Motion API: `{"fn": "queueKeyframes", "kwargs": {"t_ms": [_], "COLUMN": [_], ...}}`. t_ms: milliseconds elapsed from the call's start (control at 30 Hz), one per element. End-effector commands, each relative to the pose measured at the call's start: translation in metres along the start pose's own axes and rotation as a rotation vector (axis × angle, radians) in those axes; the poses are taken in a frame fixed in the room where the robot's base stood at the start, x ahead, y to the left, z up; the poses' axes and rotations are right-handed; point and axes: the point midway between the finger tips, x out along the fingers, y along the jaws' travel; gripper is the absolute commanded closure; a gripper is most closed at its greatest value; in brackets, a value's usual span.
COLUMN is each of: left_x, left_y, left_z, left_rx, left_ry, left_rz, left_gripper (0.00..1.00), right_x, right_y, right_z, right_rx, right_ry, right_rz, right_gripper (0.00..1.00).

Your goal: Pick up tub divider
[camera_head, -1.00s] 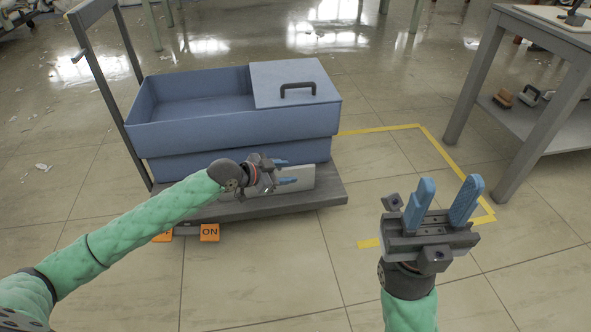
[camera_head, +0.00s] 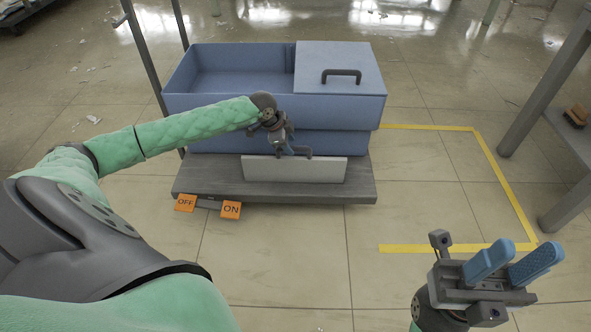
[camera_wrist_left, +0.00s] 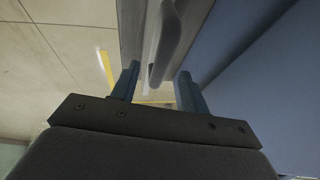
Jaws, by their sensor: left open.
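The light grey panel that I take for the tub divider (camera_head: 315,171) stands on edge on the cart deck, in front of the blue tub (camera_head: 250,107). A dark handle shows at its top. My left gripper (camera_head: 287,150) is at this top edge, pointing down. In the left wrist view its open blue fingers (camera_wrist_left: 157,88) stand on either side of the grey handle (camera_wrist_left: 168,42). Contact cannot be told. My right gripper (camera_head: 513,262) is open and empty over the floor at the lower right.
The tub has a blue lid (camera_head: 340,66) with a black handle over its right part; the left part is open. It stands on a grey cart (camera_head: 215,180) with orange OFF and ON pedals (camera_head: 208,205). Yellow tape (camera_head: 505,187) marks clear floor. A table leg (camera_head: 535,100) is at right.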

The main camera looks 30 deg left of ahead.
Motion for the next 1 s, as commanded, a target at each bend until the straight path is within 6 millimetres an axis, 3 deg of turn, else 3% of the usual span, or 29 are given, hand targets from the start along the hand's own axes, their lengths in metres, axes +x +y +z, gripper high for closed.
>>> {"fn": "queueKeyframes", "kwargs": {"t_ms": [300, 600, 833, 1000], "left_x": [0.042, 0.048, 0.048, 0.047], "left_y": [-0.001, -0.002, -0.001, -0.002], "left_z": [-0.004, -0.005, -0.004, -0.005], "left_rx": [-0.001, 0.0, 0.0, 0.0], "left_ry": [0.002, 0.001, 0.001, 0.001], "left_rz": [-0.001, -0.001, 0.0, -0.001], "left_gripper": [0.55, 0.55, 0.98, 1.0], "right_x": [-0.025, -0.026, -0.026, -0.026], "right_y": [-0.003, -0.004, -0.004, -0.004], "right_z": [0.003, 0.004, 0.004, 0.004], "right_rx": [-0.012, -0.016, -0.016, -0.015], "right_ry": [-0.025, -0.034, -0.033, -0.032], "right_rz": [-0.027, -0.031, -0.031, -0.032], "right_gripper": [0.64, 0.64, 0.64, 0.64]}}
